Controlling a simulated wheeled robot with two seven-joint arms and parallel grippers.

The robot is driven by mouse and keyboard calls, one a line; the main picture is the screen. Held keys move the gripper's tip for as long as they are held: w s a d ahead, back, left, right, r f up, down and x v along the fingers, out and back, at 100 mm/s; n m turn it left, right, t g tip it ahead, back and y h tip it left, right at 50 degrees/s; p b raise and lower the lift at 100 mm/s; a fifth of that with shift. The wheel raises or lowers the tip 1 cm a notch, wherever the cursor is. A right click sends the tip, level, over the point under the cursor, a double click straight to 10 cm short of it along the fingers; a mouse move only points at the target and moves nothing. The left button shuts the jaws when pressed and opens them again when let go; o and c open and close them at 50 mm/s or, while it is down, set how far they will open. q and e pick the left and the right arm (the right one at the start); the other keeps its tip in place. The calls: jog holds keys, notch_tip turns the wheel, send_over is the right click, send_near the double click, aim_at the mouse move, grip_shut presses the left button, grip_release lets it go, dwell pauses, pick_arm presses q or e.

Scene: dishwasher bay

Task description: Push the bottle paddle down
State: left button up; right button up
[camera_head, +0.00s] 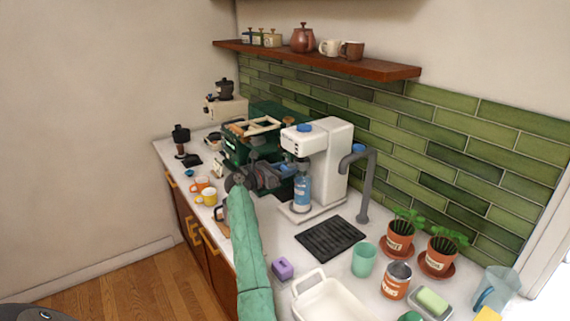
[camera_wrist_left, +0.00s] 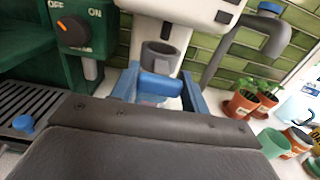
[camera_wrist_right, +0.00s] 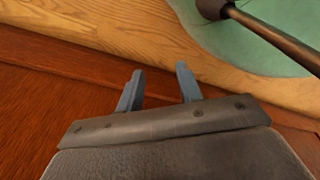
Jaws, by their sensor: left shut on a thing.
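The white drinks machine (camera_head: 328,150) stands on the counter with a clear blue labelled bottle (camera_head: 302,190) upright under its spout. In the left wrist view, a grey ring-shaped part (camera_wrist_left: 160,57) hangs below the white body. Just under it, a blue rounded piece (camera_wrist_left: 160,86), which looks like the paddle, lies between the fingers of my left gripper (camera_wrist_left: 163,92). That gripper is shut on it; in the head view my left arm reaches in at the machine's left side. My right gripper (camera_wrist_right: 158,88) is open and empty, away from the counter.
A green coffee machine (camera_head: 238,146) stands close on the left. A grey tap (camera_head: 364,185) and black drain mat (camera_head: 330,238) are to the right. Mugs (camera_head: 208,196) stand near the front edge. Below my right gripper are brown cabinet wood (camera_wrist_right: 50,110) and wooden floor.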

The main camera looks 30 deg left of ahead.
pick_arm(q)
jog(key=shift+f, duration=0.25)
jog(key=o, duration=1.4)
jog(key=shift+w+f, duration=0.1)
jog(key=shift+s, duration=0.2)
jog(key=p+v, duration=0.3)
jog(key=v, duration=0.4)
jog(key=shift+s+a+p, duration=0.15)
jog(key=shift+s+p, duration=0.05)
jog(key=shift+p, duration=0.15)
pick_arm(e)
jog(key=s+d, duration=0.1)
jog(key=s, duration=0.6)
jog(key=shift+s+d+f, duration=0.2)
jog(key=shift+s+f, duration=0.05)
jog(key=shift+s, duration=0.05)
jog(key=shift+w, duration=0.1)
